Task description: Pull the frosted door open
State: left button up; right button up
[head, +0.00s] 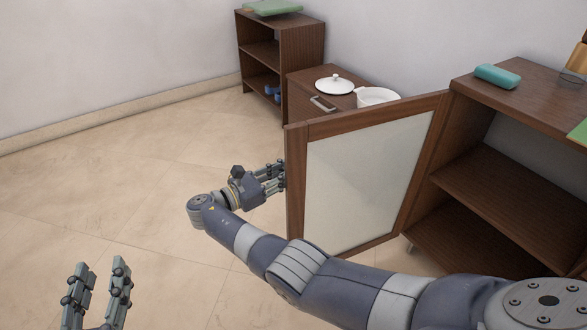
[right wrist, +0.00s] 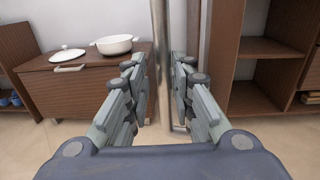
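The frosted door (head: 368,180) has a brown wooden frame around a pale panel. It stands swung wide open from the brown cabinet, hinged at its right side in the head view. My right gripper (head: 280,178) is at the door's free edge, its fingertips partly hidden behind the frame. In the right wrist view, the fingers (right wrist: 160,85) are apart, with the door's edge (right wrist: 160,45) lined up between them. I cannot tell whether they touch it. My left gripper (head: 97,290) is open and empty at the lower left, away from the door.
The brown cabinet (head: 500,190) has open shelves and a teal object (head: 497,76) on top. Behind the door, a low cabinet (head: 300,100) carries a white pot (head: 377,97) and a lid (head: 335,86). A shelf unit (head: 290,38) stands behind. The floor (head: 110,190) at left is clear.

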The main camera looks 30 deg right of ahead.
jog(key=shift+s+a, duration=0.15)
jog(key=shift+a, duration=1.05)
jog(key=shift+s+a, duration=0.1)
jog(key=shift+a, duration=1.1)
